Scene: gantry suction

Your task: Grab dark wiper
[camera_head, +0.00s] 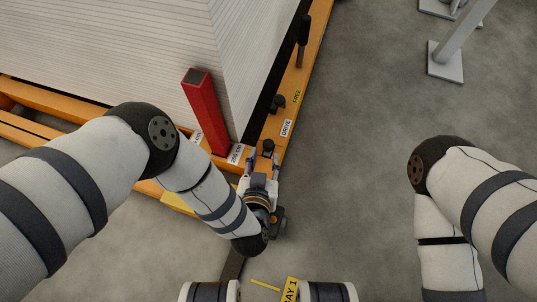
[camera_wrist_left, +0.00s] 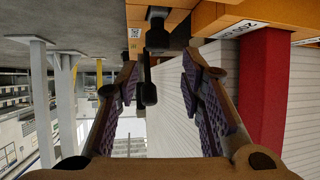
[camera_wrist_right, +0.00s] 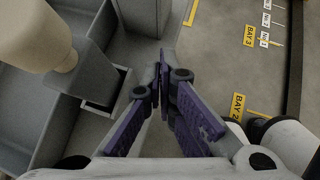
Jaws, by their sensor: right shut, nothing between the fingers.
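No thing shows plainly as a wiper. Dark parts stand on the orange beam (camera_head: 310,65): a black upright handle (camera_head: 303,30), a black knob (camera_head: 277,103) and a nearer black knob (camera_head: 268,146). My left gripper (camera_head: 263,161) is open in the head view, its fingertips close to the nearer knob; whether they touch is unclear. In the left wrist view, a black knob (camera_wrist_left: 157,34) and a dark hanging handle (camera_wrist_left: 148,92) show beyond the spread, empty fingers. My right gripper (camera_wrist_right: 164,82) shows in its wrist view, shut and empty.
A red post (camera_head: 205,110) stands at the beam's corner beside a white ribbed block (camera_head: 170,45). A grey metal post (camera_head: 445,62) stands at upper right. Grey trough walls (camera_wrist_right: 48,130) lie left of my right gripper. The grey floor (camera_head: 360,150) between my arms is clear.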

